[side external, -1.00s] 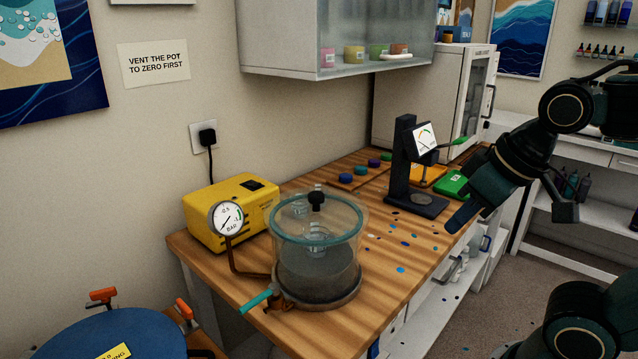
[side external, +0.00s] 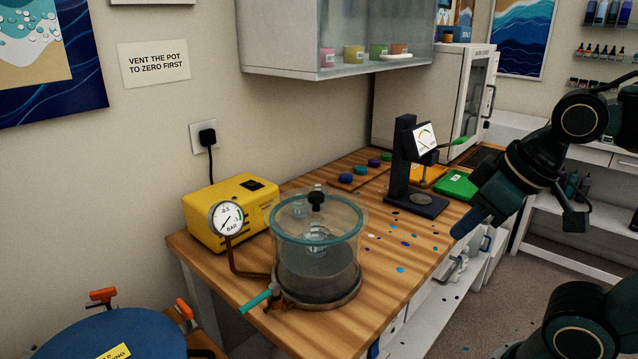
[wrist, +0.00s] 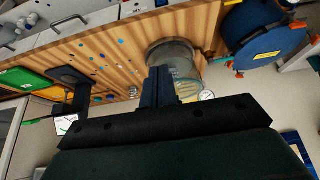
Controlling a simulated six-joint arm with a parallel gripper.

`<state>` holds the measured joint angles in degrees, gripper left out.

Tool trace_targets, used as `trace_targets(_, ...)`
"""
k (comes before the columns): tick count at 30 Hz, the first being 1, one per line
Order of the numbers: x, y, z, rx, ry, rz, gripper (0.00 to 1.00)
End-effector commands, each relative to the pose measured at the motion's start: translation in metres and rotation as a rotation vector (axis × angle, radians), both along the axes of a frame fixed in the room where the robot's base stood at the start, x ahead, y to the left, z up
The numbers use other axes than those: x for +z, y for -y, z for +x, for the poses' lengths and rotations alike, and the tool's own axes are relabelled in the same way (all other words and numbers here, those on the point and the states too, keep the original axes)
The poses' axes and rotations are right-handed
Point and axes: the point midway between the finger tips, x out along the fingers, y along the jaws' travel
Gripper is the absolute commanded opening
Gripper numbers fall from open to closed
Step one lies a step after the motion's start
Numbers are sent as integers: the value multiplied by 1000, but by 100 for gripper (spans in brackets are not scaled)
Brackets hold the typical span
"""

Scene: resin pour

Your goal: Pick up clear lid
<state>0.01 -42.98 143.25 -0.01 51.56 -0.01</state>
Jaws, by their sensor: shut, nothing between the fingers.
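The clear lid (side external: 290,222) has a teal rim and a black knob (side external: 316,199). It sits on the clear round vacuum pot (side external: 318,285), near the front of the wooden bench. My gripper (side external: 463,231) is shut and empty, off the bench's right edge, well to the right of the lid and apart from it. In the wrist view, my shut fingers (wrist: 160,72) cover part of the pot (wrist: 176,50), so the lid and knob are hard to make out there.
A yellow pump (side external: 232,213) with a dial gauge (side external: 227,218) stands left of the pot. A teal valve handle (side external: 256,300) juts out in front. A black stand (side external: 404,170) stands farther back. A blue drum (side external: 125,335) is at lower left. The bench (side external: 400,285) right of the pot is mostly clear.

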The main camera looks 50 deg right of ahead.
Motion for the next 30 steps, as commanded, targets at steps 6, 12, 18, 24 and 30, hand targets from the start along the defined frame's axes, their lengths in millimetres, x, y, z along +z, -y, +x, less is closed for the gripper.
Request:
trace_targets(6,0,0,0,0,0,0,0)
trace_targets(12,0,0,0,0,0,0,20)
trace_targets(18,0,0,0,0,0,0,55)
trace_targets(24,0,0,0,0,0,0,55)
trace_targets(30,3,-1,4,14,-4,-3,55)
